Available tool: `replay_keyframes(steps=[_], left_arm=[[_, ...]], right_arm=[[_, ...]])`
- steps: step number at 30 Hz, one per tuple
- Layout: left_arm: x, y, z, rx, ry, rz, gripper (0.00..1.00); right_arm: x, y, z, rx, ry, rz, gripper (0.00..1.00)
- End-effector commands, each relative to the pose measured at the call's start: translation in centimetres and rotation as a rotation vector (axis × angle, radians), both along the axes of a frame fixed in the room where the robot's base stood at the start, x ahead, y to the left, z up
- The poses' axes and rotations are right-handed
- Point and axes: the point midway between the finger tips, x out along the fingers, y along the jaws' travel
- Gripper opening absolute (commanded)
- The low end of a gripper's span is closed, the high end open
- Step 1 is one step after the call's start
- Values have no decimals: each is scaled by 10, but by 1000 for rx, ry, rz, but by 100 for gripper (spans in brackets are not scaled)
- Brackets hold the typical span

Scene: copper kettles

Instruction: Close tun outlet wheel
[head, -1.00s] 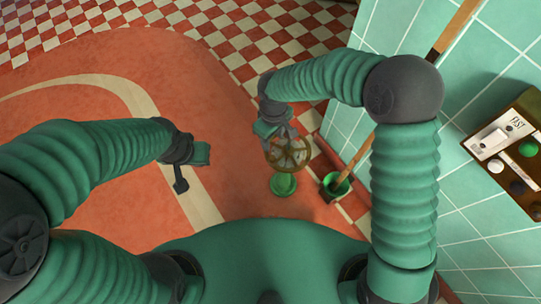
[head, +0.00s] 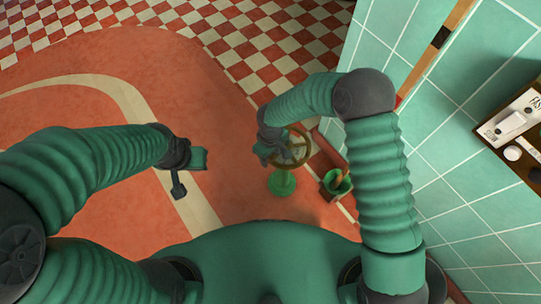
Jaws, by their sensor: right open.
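The outlet wheel (head: 301,144) is a brass-coloured spoked handwheel above a round green base (head: 282,183). It stands on the red floor in the middle of the head view. My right gripper (head: 270,152) is open at the wheel's left side and covers part of its rim. I cannot tell whether its fingers touch the rim. My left gripper (head: 198,160) is out to the left, well apart from the wheel. Its jaw opening does not show clearly.
A wall panel with knobs (head: 512,135) is at the far right. A red and white checked floor (head: 265,45) lies behind. Open red floor (head: 130,75) is at left.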

Motion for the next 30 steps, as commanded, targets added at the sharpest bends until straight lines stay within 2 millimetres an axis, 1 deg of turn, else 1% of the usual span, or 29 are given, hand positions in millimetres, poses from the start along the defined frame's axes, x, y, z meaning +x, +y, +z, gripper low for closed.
replay_keyframes(steps=[2,5,12,13,30], left_arm=[[0,0,0,0,0,0,0],[0,0,0,0,0,0,0],[0,0,0,0,0,0,0],[0,0,0,0,0,0,0],[0,0,0,0,0,0,0]], right_arm=[[0,0,0,0,0,0,46],[0,0,1,0,0,0,34],[0,0,1,0,0,0,3],[0,0,1,0,0,0,0],[1,-1,1,-1,-1,-1,0]])
